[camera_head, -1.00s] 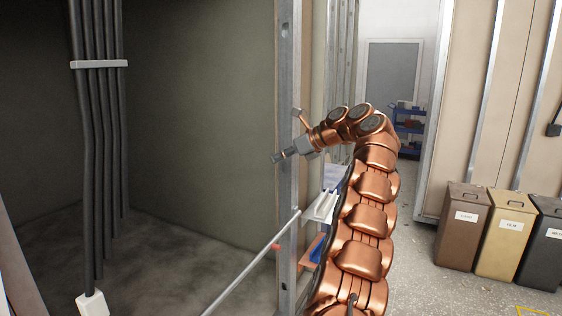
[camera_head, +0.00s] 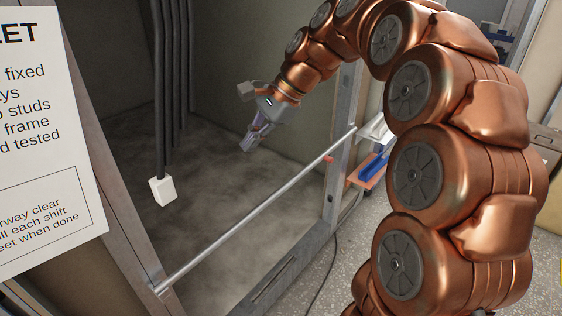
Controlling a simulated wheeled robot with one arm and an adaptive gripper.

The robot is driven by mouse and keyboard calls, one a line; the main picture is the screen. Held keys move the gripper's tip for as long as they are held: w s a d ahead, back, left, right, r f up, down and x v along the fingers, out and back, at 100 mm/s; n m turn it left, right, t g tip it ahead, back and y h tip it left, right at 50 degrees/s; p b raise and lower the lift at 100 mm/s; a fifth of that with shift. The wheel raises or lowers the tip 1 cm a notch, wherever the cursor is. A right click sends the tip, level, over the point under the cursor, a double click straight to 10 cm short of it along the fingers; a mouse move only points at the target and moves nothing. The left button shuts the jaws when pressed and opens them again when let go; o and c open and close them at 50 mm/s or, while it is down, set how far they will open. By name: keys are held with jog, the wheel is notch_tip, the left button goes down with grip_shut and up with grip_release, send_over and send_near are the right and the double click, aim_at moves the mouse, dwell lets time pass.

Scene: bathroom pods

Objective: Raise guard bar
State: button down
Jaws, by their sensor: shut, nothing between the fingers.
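The guard bar (camera_head: 262,206) is a thin grey metal rod low across the pod's doorway. Its left end meets the left door post near the bottom of the picture. Its right end meets the right metal stud (camera_head: 345,150), beside a small red mark (camera_head: 328,159). My gripper (camera_head: 247,146) is shut and empty. It hangs at the end of my copper arm, pointing down and left, and appears above and behind the bar in the picture, apart from it. The exact depth between them is hard to tell.
A printed sheet (camera_head: 40,130) is on the left wall. Dark pipes (camera_head: 172,90) end near a white box (camera_head: 162,190) inside the pod. A bottom sill (camera_head: 290,270) crosses the doorway. A shelf with blue and orange items (camera_head: 372,168) stands right. A cable (camera_head: 325,275) lies outside.

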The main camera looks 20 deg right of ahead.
jog(key=s+f+n+g+h, duration=0.1)
jog(key=s+f+n, duration=0.3)
jog(key=s, duration=0.6)
jog(key=s+f+n+g+h, duration=0.1)
jog(key=s+f+n+h, duration=0.2)
jog(key=s, duration=0.8)
jog(key=s+f+n+g+h, duration=0.2)
jog(key=s+f+n, duration=0.5)
jog(key=s+f, duration=0.2)
jog(key=shift+s+d+f, duration=0.15)
jog(key=shift+s, duration=0.7)
jog(key=shift+d, duration=0.1)
